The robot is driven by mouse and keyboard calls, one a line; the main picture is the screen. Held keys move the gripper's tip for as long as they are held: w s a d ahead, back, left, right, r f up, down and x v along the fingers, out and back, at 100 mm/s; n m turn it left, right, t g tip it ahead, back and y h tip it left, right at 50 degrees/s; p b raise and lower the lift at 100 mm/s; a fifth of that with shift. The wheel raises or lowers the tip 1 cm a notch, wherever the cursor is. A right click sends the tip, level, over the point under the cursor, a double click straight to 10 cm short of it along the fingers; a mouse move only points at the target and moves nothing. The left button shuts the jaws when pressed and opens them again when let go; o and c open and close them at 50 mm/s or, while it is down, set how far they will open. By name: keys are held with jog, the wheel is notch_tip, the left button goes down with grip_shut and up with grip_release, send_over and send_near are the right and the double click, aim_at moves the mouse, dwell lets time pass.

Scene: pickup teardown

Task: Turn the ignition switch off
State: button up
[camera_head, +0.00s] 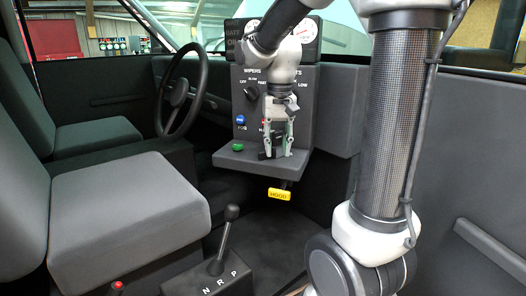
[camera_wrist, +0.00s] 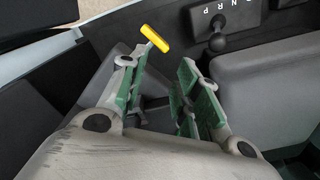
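My gripper (camera_head: 277,150) points down in front of the dark dash panel (camera_head: 308,118), over the small shelf (camera_head: 230,158) at its foot. In the wrist view my gripper (camera_wrist: 157,78) has its two green-padded fingers apart, with nothing held between them. I cannot make out the ignition switch for sure. My gripper covers the middle of the panel, where a bit of red shows beside it. Something dark is near the fingertips at the shelf, and I cannot tell whether they touch it.
A wiper knob (camera_head: 251,93), a blue button (camera_head: 240,119) and a green button (camera_head: 237,147) sit left of my gripper. A yellow hood handle (camera_head: 279,194) hangs below the shelf. The steering wheel (camera_head: 183,92), seat (camera_head: 125,212) and gear lever (camera_head: 227,232) stand around.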

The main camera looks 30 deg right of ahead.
jog(key=w+m, duration=0.2)
jog(key=w, duration=0.1)
jog(key=w+m, duration=0.2)
jog(key=w, duration=0.2)
jog(key=shift+d+f+m+g, duration=0.1)
jog(key=shift+f+m+g, duration=0.05)
jog(key=shift+m+g, duration=0.15)
jog(key=w+r+m, duration=0.2)
jog(key=m, duration=0.1)
jog(key=shift+w+r+m, duration=0.2)
jog(key=shift+m, duration=0.2)
jog(key=shift+r+m, duration=0.2)
jog(key=shift+m, duration=0.4)
jog(key=shift+s+f+m, duration=0.2)
jog(key=shift+m, duration=0.6)
notch_tip(320, 180, down, 8)
jog(key=shift+r, duration=0.25)
grip_shut()
